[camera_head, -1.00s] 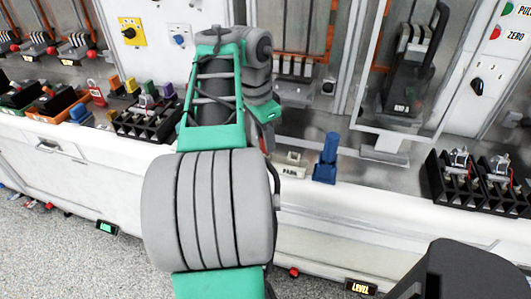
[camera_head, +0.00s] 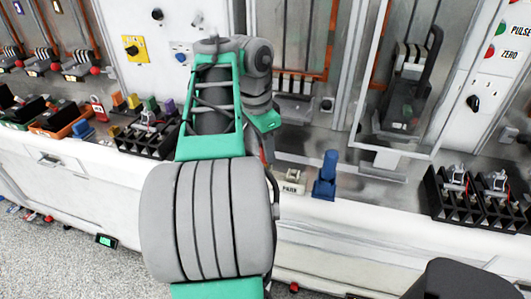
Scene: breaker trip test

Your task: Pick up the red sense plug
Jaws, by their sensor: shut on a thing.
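My gripper (camera_head: 264,147) is at the far end of my arm, just below the green wrist piece. My arm hides most of it, including the fingertips. A narrow red piece, taken as the red sense plug (camera_head: 263,153), shows below the wrist at the arm's right edge. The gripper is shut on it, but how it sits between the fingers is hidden. The pale block marked PARK (camera_head: 291,187) stands on the bench just right of it. I cannot tell whether the red piece touches the bench.
A blue upright piece (camera_head: 325,177) stands right of the PARK block. Black racks (camera_head: 450,203) with metal-topped parts sit farther right. Left of my arm are another black rack (camera_head: 148,137) and several coloured blocks. A clear upright panel (camera_head: 391,75) stands behind.

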